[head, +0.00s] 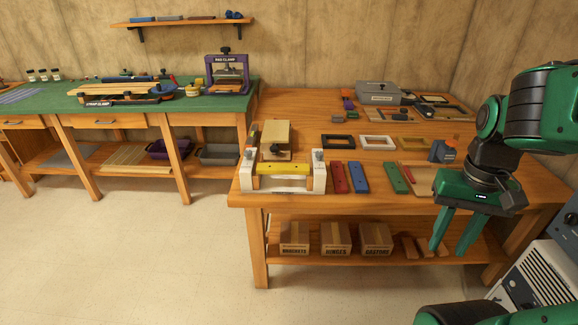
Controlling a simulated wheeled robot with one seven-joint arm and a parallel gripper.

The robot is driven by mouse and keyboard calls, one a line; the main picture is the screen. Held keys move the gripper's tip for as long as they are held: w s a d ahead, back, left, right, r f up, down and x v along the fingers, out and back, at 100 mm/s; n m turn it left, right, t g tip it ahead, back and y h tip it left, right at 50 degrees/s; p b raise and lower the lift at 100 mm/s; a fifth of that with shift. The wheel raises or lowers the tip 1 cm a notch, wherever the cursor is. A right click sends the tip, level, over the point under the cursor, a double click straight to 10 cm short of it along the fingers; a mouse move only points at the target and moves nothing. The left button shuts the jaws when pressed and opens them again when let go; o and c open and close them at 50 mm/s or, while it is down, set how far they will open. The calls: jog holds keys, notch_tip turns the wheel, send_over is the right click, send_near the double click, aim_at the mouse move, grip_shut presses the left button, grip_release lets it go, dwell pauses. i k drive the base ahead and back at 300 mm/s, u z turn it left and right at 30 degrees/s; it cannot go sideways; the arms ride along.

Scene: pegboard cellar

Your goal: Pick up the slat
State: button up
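Several narrow slat-like pieces lie on the wooden workbench (340,205): a red one (339,177), a blue one (358,177) and a green one (396,178). A yellow bar (283,168) lies across a white-ended jig (248,178) at the bench's left front. I cannot tell which piece is the slat. My gripper (451,250) hangs at the right, in front of the bench's front edge, fingers pointing down. Its two green fingers are apart, with nothing seen between them. It is right of the coloured pieces and hides part of the bench.
Black, white and tan frames (377,142) lie behind the coloured pieces. A grey case (378,93) stands at the back. Cardboard boxes (335,238) sit on the lower shelf. A green-topped bench (190,105) with clamps stands at the left. The floor in front is clear.

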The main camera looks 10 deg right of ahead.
aim_at(262, 168)
jog(key=i, duration=0.9)
jog(key=u, duration=0.1)
